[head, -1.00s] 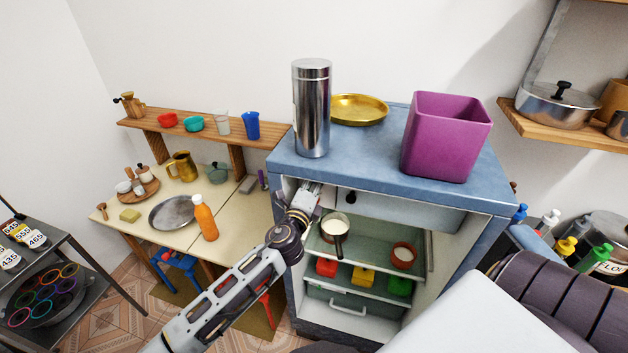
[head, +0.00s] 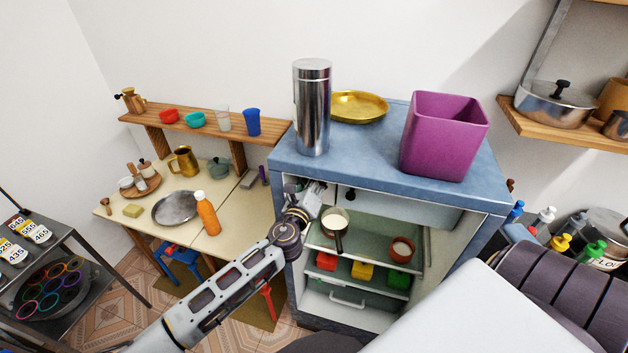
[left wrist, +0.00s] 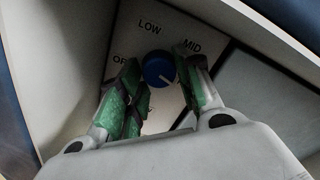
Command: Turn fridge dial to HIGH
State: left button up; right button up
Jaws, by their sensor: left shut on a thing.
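The fridge dial (left wrist: 157,69) is a blue round knob on a pale panel in the left wrist view. A white mark on it points to the lower right. The labels LOW (left wrist: 149,25) and MID (left wrist: 191,46) are readable, and OFF (left wrist: 121,59) is partly covered by a finger. No HIGH label can be read. My left gripper (left wrist: 166,88) has its green-padded fingers on both sides of the dial, shut on it. In the head view my left gripper (head: 318,190) is inside the upper left of the open fridge (head: 388,172), and the dial is hidden. My right gripper is not in view.
A steel canister (head: 312,108), a gold plate (head: 358,106) and a purple bin (head: 443,136) stand on the fridge top. A small pan (head: 335,222) and a red-brown cup (head: 402,249) stand on the shelf below my gripper. A table (head: 240,215) is to the left.

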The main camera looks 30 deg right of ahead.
pick_arm(q)
jog(key=shift+f, duration=0.1)
jog(key=o, duration=1)
jog(key=shift+s+a, duration=0.1)
jog(key=shift+a, duration=0.05)
jog(key=shift+v, duration=5.85)
jog(key=shift+s, duration=0.1)
